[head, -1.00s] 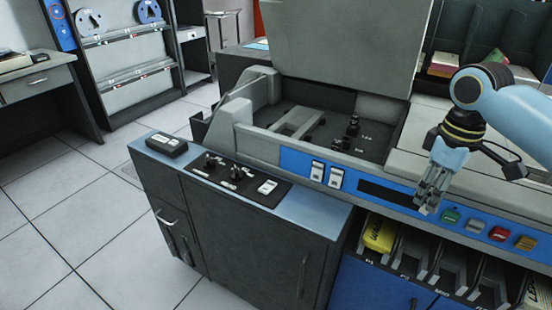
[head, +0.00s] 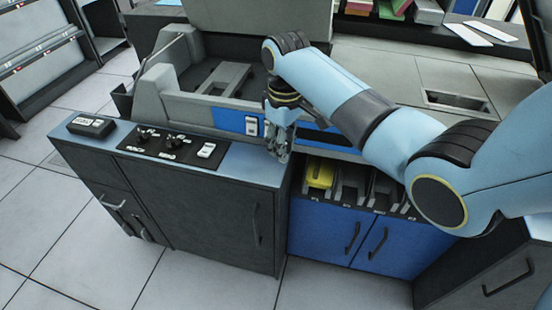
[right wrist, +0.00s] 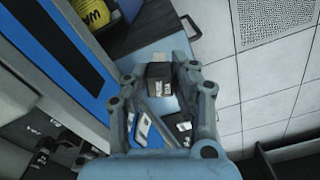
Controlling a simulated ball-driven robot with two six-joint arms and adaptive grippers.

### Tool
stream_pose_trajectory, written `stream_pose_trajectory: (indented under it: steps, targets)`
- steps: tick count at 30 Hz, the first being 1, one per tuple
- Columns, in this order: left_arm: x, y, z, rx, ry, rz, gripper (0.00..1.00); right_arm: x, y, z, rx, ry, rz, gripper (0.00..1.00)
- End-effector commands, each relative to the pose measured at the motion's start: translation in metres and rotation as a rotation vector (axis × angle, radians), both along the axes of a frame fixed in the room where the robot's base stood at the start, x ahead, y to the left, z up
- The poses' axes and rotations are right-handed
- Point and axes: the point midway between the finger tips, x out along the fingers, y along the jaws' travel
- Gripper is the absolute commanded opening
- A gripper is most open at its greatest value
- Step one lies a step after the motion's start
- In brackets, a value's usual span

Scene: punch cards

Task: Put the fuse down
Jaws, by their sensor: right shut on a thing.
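My right gripper (head: 279,156) hangs fingers down over the right end of the blue-topped counter (head: 240,166), close to the blue front panel of the machine. In the right wrist view the fuse (right wrist: 159,76), a small dark block with a grey face, sits between the fingertips of my right gripper (right wrist: 160,72), which are shut on it. The counter top shows behind it; I cannot tell how large the gap is. In the head view the fuse is not clearly visible at the fingers. My left gripper is not in view.
A control panel with knobs and a white switch (head: 206,150) lies left of the gripper. A black box (head: 91,126) stands at the counter's far left. A yellow item (head: 319,174) sits in a slot on the right. The counter's front strip is clear.

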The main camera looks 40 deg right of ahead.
Motion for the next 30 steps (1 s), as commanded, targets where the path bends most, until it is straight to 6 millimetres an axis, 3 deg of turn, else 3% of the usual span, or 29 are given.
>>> stream_pose_trajectory:
  steps: [4,13,25,26,30]
  targets:
    - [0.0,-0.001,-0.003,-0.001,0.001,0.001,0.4,0.012,0.008,-0.009,0.0,0.0,0.0,0.0]
    - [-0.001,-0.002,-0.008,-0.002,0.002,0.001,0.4,0.012,0.009,-0.047,-0.001,0.001,0.0,0.0]
    - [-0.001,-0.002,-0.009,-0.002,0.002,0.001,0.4,0.012,0.008,-0.052,-0.001,0.0,0.0,0.0]
    - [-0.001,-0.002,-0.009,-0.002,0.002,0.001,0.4,0.012,0.008,-0.053,-0.001,0.0,0.0,0.26]
    - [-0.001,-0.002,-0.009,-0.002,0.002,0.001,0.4,0.012,0.008,-0.052,-0.001,0.0,0.0,0.44]
